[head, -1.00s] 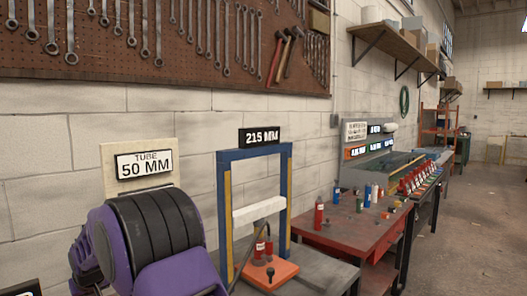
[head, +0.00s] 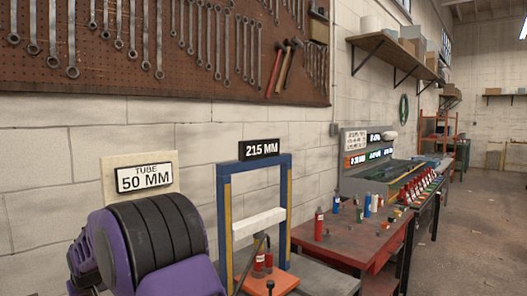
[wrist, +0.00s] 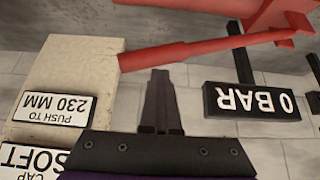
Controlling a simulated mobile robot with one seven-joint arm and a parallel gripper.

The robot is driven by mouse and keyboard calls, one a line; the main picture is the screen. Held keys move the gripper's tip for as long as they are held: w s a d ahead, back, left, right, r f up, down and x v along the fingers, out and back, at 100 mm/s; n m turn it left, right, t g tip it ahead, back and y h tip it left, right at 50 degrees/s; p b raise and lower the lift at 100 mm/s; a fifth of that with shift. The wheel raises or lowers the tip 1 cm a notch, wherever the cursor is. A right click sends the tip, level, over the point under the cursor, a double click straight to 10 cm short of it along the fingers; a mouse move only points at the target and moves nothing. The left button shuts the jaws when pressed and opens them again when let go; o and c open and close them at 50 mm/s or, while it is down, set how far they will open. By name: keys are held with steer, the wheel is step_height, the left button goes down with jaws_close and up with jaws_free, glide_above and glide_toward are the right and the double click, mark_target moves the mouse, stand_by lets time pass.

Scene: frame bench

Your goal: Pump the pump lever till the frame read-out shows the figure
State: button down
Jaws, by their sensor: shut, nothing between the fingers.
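The blue press frame (head: 224,215) stands on the bench in the head view, with a white crossbar (head: 258,222). Its black read-out (head: 260,149) above shows 215 MM. In the wrist view, a red bar (wrist: 190,52) that looks like the pump lever runs slanting across the top, joined to a larger red part at upper right. My gripper (wrist: 160,72) is shut and empty, its fingertips just below the bar in the picture; I cannot tell whether they touch it. A card (wrist: 54,107), upside down, reads PUSH TO 230 MM. A black sign (wrist: 255,103) reads 0 BAR.
Another label (wrist: 32,158) reads SOFT CAP. My purple arm fills the lower left of the head view, before a TUBE 50 MM sign (head: 145,178). A red bench (head: 345,246) with several small bottles stands right of the frame. Floor farther right is clear.

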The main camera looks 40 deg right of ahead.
step_height(320, 180, down, 6)
steer(key=b, duration=0.4)
step_height(320, 180, down, 3)
steer(key=shift+r+b, duration=0.2)
steer(key=shift+b, duration=0.35)
step_height(320, 180, up, 9)
steer(key=p, duration=0.5)
steer(key=shift+f, duration=0.2)
steer(key=shift+d, duration=0.1)
